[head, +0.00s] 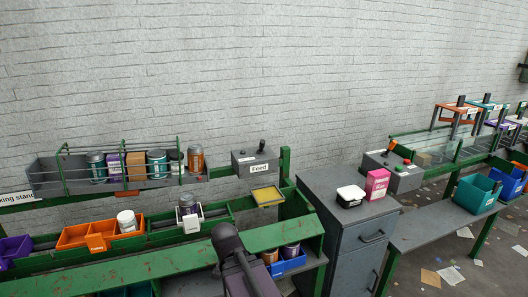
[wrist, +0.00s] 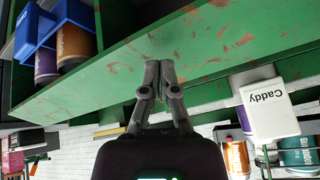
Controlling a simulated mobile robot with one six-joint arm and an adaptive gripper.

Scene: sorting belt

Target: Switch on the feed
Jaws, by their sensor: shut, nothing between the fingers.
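The grey feed box (head: 255,160) with a white "Feed" label is mounted at the right end of the shelf in the head view. A short dark lever (head: 262,146) stands up on its top. I cannot tell from the lever whether it is on or off. My gripper (wrist: 160,66) is shut and empty in the wrist view, in front of a green rail. My dark arm shows at the lower middle of the head view, below and left of the feed box and apart from it. The fingertips are hard to make out there.
A white caddy (wrist: 272,108) hangs near my gripper on the right in the wrist view. A scuffed green rail (head: 150,264) runs below. A yellow tray (head: 267,196) sits below the feed box. A grey cabinet (head: 345,215) stands to the right.

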